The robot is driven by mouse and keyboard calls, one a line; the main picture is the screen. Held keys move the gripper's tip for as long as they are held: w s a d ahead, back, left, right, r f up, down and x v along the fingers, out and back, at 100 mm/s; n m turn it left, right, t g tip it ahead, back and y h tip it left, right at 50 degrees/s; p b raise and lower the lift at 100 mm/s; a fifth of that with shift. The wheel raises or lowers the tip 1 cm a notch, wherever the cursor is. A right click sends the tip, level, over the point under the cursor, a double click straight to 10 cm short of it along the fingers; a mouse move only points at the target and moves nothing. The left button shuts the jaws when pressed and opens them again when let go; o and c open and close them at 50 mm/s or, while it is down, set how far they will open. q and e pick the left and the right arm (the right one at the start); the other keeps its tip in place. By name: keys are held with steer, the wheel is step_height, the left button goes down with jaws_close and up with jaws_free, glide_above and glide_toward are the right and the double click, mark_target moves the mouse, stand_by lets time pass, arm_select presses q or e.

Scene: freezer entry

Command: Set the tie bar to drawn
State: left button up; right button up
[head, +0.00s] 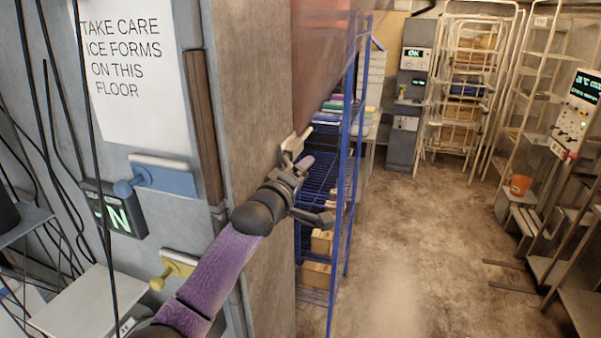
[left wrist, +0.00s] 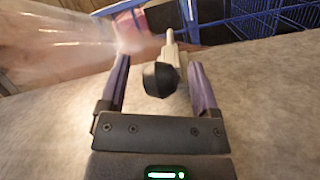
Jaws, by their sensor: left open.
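A pale bar, which I take to be the tie bar (head: 293,146), sticks out from the edge of the grey wall beside the reddish hanging curtain (head: 322,50). In the left wrist view the bar (left wrist: 171,50) ends in a black knob (left wrist: 158,80) that appears between my fingers. My left gripper (head: 312,190) is open, with one finger on each side of the knob. I cannot tell whether either finger touches it. In the head view the knob is hidden by the gripper. My right gripper is in neither view.
A blue wire rack (head: 345,190) with boxes stands just behind the wall edge. A blue lever (head: 160,178) and a yellow lever (head: 176,266) are on the left panel. Shelving carts stand at the right. The floor (head: 405,220) between is clear.

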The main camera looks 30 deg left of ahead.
arm_select(q)
steer(key=shift+w, duration=0.1)
steer(key=shift+c, duration=0.6)
jaws_close()
stand_by(0.7)
